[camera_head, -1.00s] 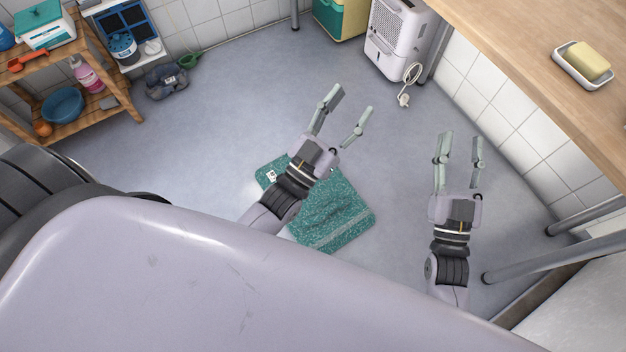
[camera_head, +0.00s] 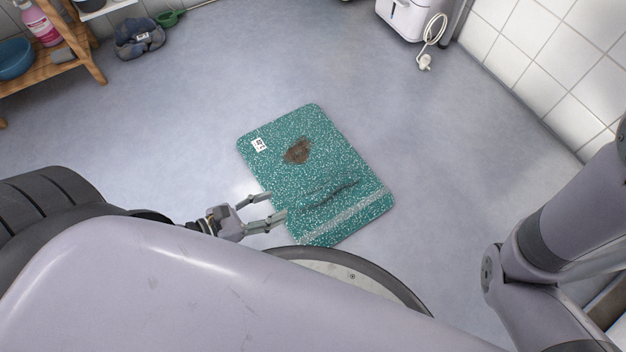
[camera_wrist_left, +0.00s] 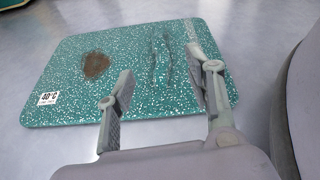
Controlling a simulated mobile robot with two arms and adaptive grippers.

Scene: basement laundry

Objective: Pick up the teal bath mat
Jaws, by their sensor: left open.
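The teal bath mat (camera_head: 345,165) lies flat on the floor in the head view, speckled white, with a brown stain, a white tag, dark creases and a pale stripe near one end. In the left wrist view the mat (camera_wrist_left: 140,55) fills the area beyond the fingers. My left gripper (camera_head: 275,210) is low at the mat's left edge, its fingers apart and pointing toward the mat, with nothing between them. Its open fingers also show in the left wrist view (camera_wrist_left: 165,88), overlapping the mat's near edge. I cannot tell if they touch it. My right gripper is out of view; only my right arm shows.
A wooden shelf (camera_head: 60,67) with a blue bowl (camera_head: 12,58) stands at upper left. A grey-blue bundle (camera_head: 138,38) lies on the floor near it. A white appliance (camera_head: 408,18) with a cord stands at the top. The floor around the mat is mostly clear.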

